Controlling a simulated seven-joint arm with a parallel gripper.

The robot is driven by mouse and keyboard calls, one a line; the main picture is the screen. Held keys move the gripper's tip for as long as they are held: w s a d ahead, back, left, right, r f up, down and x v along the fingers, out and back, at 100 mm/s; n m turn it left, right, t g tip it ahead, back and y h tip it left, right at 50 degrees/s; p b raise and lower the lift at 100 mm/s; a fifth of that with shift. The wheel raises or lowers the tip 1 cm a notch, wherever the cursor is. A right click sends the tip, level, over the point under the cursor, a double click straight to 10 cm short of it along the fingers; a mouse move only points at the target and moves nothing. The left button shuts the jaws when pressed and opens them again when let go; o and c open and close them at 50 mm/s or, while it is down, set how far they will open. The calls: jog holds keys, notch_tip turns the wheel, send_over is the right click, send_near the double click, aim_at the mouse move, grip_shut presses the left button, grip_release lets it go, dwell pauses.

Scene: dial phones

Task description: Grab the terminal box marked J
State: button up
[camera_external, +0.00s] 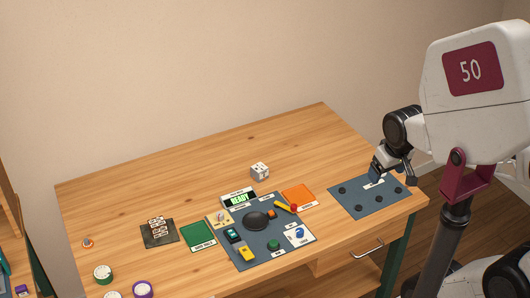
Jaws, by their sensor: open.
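No letter J is legible, so I cannot tell which thing is the terminal box marked J. A small white cube with dark marks (259,170) stands alone toward the back of the table; its marks are too small to read. Small coloured pieces lie on a blue-grey mat (240,262) in the middle, among them a yellow and dark device (245,252) and a red and yellow piece (285,207). My gripper (391,180) is open, at the right end of the table over a second blue-grey mat (347,208), well right of the cube.
The second mat bears several dark round pieces. A green READY display (238,199), an orange square (299,195), a green square (199,235) and a dark card (158,233) surround the middle mat. Round containers (103,273) stand front left. The back left is clear.

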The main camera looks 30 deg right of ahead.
jog(key=n+g+h, duration=0.2)
jog(key=n+h, duration=0.8)
jog(key=n, duration=0.6)
send_over(254, 170)
jog(key=s+d, duration=0.4)
jog(key=s, duration=0.5)
notch_tip(254, 170, down, 17)
jog(key=w+a+f+n+h, duration=0.1)
jog(key=w+a+f, duration=0.1)
jog(key=f, duration=0.1)
jog(key=w+a+f+n+t+h, duration=0.1)
jog(key=w+a+f+n, duration=0.1)
jog(key=w+a+f, duration=0.1)
jog(key=w+a+f+n+t+h, duration=0.1)
jog(key=w+a+f, duration=0.2)
jog(key=f, duration=0.1)
jog(key=shift+w+f, duration=0.1)
jog(key=shift+f, duration=0.2)
jog(key=shift+d, duration=0.1)
jog(key=shift+x, duration=1.25)
